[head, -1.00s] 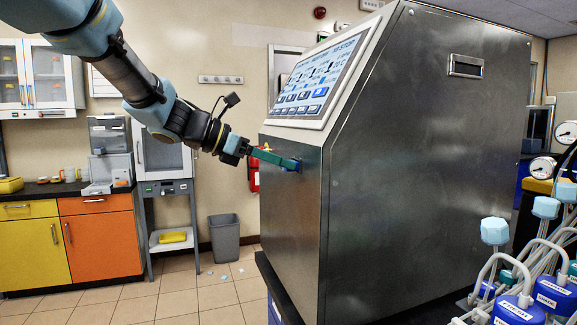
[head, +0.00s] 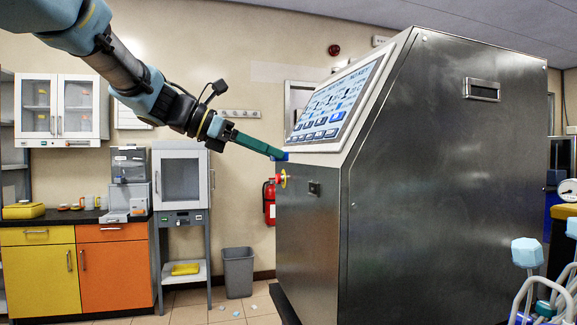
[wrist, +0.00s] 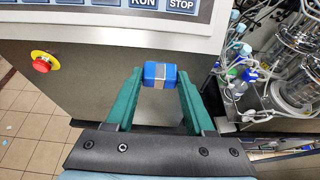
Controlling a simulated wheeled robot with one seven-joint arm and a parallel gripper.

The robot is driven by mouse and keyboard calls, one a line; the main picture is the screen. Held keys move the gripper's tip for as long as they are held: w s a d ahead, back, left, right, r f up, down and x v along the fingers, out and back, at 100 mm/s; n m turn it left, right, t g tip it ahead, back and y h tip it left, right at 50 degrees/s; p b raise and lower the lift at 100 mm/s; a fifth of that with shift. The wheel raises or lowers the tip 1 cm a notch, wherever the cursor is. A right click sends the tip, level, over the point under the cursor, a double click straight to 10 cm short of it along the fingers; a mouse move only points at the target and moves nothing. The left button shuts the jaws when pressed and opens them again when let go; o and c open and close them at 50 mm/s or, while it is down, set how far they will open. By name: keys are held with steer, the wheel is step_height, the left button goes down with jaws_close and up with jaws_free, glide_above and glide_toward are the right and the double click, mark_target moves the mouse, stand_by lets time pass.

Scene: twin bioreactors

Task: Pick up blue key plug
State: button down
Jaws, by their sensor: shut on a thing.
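The blue key plug (wrist: 160,74) is a small blue block with a grey metallic middle. It sits between the tips of the two green fingers of my gripper (wrist: 161,80) in the wrist view. My gripper (head: 272,151) is shut on it. In the head view only a small bit of the blue key plug (head: 282,157) shows at the fingertips, in front of the steel cabinet (head: 420,170), just below the screen's left corner. A small dark socket (head: 314,188) on the cabinet face is lower and to the right of the plug, with nothing of mine on it.
A red emergency button on a yellow ring (wrist: 42,62) sticks out of the cabinet, also seen in the head view (head: 281,178). A touch screen (head: 342,103) slopes above. A grey bin (head: 238,272) stands on the floor. Blue-capped vessels and tubes (head: 530,270) stand at right.

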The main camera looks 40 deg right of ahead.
steer(key=w+a, duration=0.3)
steer(key=a, duration=0.6)
steer(key=w+a, duration=0.4)
steer(key=a, duration=0.5)
steer(key=shift+a+b, duration=0.2)
steer(key=shift+b, duration=0.15)
steer(key=shift+w, duration=0.15)
